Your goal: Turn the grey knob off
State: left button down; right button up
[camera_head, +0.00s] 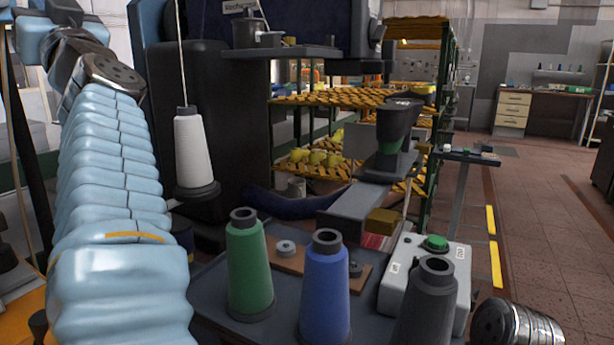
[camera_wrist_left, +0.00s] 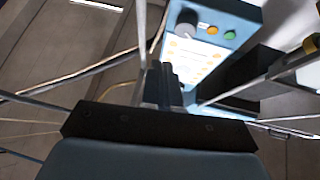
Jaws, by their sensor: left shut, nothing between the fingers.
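The grey knob (camera_wrist_left: 186,22) is a dark round dial on a light blue control box (camera_wrist_left: 240,12) near the top of the left wrist view. An orange button (camera_wrist_left: 211,30) and a green button (camera_wrist_left: 229,34) sit to its right. My left gripper (camera_wrist_left: 163,72) is shut and empty, with its fingertips a little below and left of the knob in the picture. A gap shows between them in the picture, but I cannot tell its depth. The knob and left gripper do not show in the head view. My right gripper is in neither view.
Green (camera_head: 249,268), blue (camera_head: 325,290) and dark grey (camera_head: 427,305) thread cones stand on a table in front. A white box with a green button (camera_head: 435,242) is behind them. A white thread cone (camera_head: 192,150) stands beside my left arm. Thin rods cross near the left gripper.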

pick_arm(q)
jog(key=w+a+f+n+g+y, duration=0.1)
jog(key=a+g, duration=0.3)
jog(key=a, duration=0.5)
jog(key=shift+w+n+y, duration=0.2)
jog(key=shift+n+y, duration=0.1)
jog(key=shift+n, duration=0.4)
jog(key=shift+d+p, duration=0.1)
jog(key=shift+p, duration=0.35)
jog(key=s+d, duration=0.2)
jog(key=d, duration=0.3)
jog(key=shift+d+f, duration=0.4)
jog(key=shift+f, duration=0.05)
dwell(0.4)
